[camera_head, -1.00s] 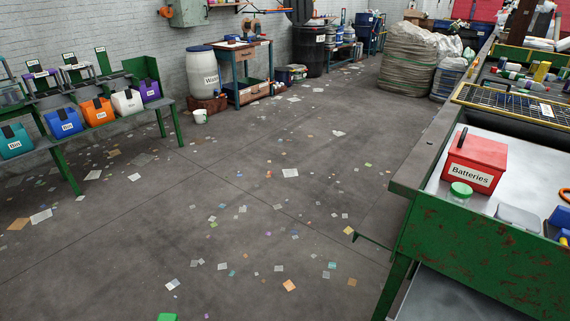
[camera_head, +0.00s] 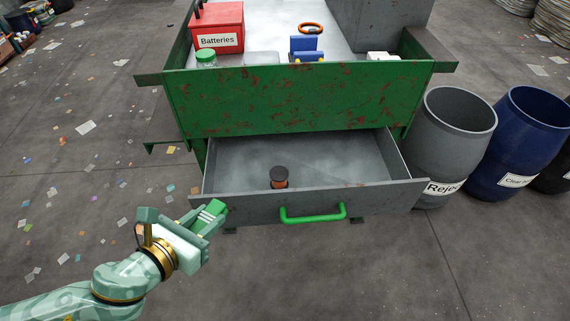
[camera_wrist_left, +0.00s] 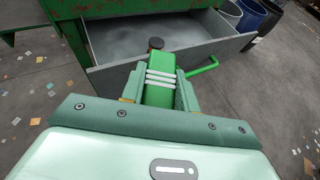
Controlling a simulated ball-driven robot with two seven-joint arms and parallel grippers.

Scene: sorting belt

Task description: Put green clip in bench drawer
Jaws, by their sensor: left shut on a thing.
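My left gripper (camera_head: 211,214) is shut on the green clip (camera_wrist_left: 159,74), a bright green piece with white stripes that fills the space between the fingers in the left wrist view. The fingers hide its sides. The bench drawer (camera_head: 245,208) is grey with a green handle (camera_head: 313,213) and stands pulled out below the green bench (camera_head: 280,103). In the wrist view the drawer (camera_wrist_left: 122,71) lies ahead, beyond the clip. My right gripper is not in view.
A small orange-brown thing with a black top (camera_head: 279,177) stands inside the drawer near its front; the rest of its floor is clear. A red Batteries box (camera_head: 217,22) and a green-lidded jar (camera_head: 206,60) are on the bench. A grey Reject barrel (camera_head: 447,140) stands close right.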

